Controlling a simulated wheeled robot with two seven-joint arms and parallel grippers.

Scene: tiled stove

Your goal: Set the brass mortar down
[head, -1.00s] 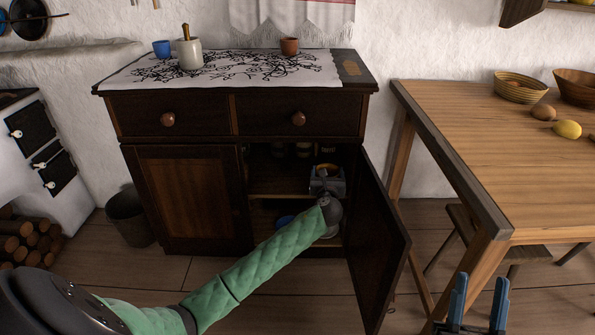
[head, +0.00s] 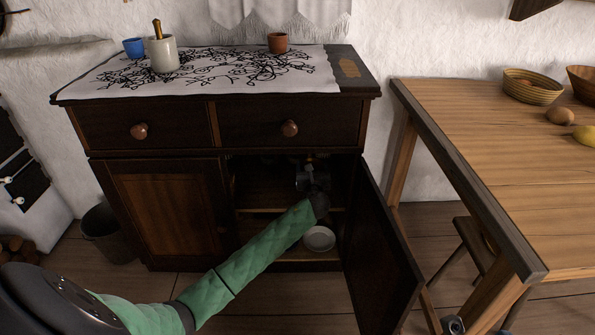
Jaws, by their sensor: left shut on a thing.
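My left arm reaches through the open right door of the dark cabinet (head: 145,210). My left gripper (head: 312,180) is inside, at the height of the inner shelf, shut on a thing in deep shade. That thing is probably the brass mortar, but its shape and whether it touches the shelf (head: 262,205) cannot be made out. Only a small piece of my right gripper (head: 453,325) shows at the bottom edge, and its jaws cannot be read.
The open door (head: 385,250) stands right of my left arm. A white bowl (head: 319,238) sits in the lower compartment. On top are a blue cup (head: 133,48), a pale mortar (head: 162,55) with pestle and a terracotta cup (head: 278,43). A wooden table (head: 480,130) is at right.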

